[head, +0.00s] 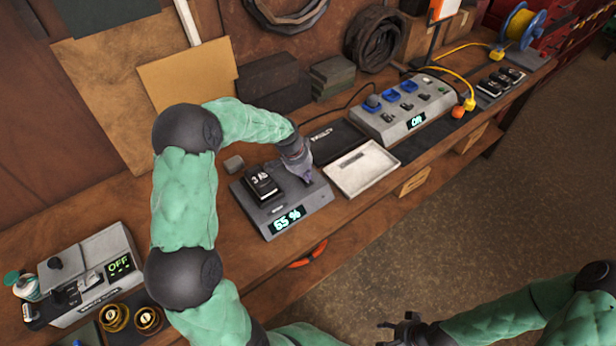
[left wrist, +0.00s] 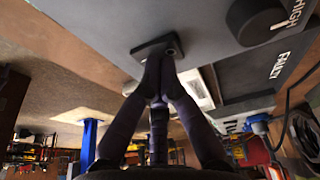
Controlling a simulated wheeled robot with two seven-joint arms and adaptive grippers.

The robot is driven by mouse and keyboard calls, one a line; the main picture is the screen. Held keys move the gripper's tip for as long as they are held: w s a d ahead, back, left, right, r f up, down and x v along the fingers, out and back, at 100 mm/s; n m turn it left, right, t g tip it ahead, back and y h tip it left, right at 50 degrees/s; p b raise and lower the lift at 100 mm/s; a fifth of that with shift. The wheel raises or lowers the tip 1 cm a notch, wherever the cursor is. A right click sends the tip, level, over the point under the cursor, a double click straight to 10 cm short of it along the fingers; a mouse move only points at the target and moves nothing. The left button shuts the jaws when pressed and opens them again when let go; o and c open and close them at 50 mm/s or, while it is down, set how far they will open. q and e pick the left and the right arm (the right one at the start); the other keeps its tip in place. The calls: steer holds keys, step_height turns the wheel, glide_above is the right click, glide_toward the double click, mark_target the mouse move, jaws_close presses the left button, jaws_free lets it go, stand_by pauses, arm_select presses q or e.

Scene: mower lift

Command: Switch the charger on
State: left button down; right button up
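The charger (head: 318,200) is a grey box on the bench with a lit display reading 65 % (head: 287,219). A black battery pack (head: 261,187) sits in its top. My left gripper (head: 307,181) points down at the charger's right side. In the left wrist view its fingers (left wrist: 158,52) are together, with their tips at a small dark square plate with a round part, the switch (left wrist: 157,45). They seem to touch it; the tips partly hide it. A black knob marked HIGH (left wrist: 262,20) is nearby. My right gripper (head: 402,328) is empty and away from the bench, fingers apart.
A white tray (head: 362,168) and a black FAULTY mat (head: 325,140) lie right of the charger. A grey power unit (head: 405,105) reads ON behind them. A device reading OFF (head: 92,275) and brass-coloured rings (head: 148,318) are at the left. Boxes stand along the wall.

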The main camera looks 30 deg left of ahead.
mark_target(303, 189)
arm_select(q)
steer(key=shift+a, duration=0.15)
steer(key=shift+r, duration=0.1)
steer(key=r+p, duration=0.2)
steer(key=r, duration=0.2)
steer(key=shift+w+d+p, duration=0.1)
steer(key=shift+d+p, duration=0.15)
steer(key=shift+p, duration=0.15)
steer(key=s+d+p+v, duration=0.1)
steer(key=v, duration=0.8)
steer(key=shift+d+r, duration=0.35)
steer(key=shift+d, duration=0.2)
steer(key=shift+s, duration=0.15)
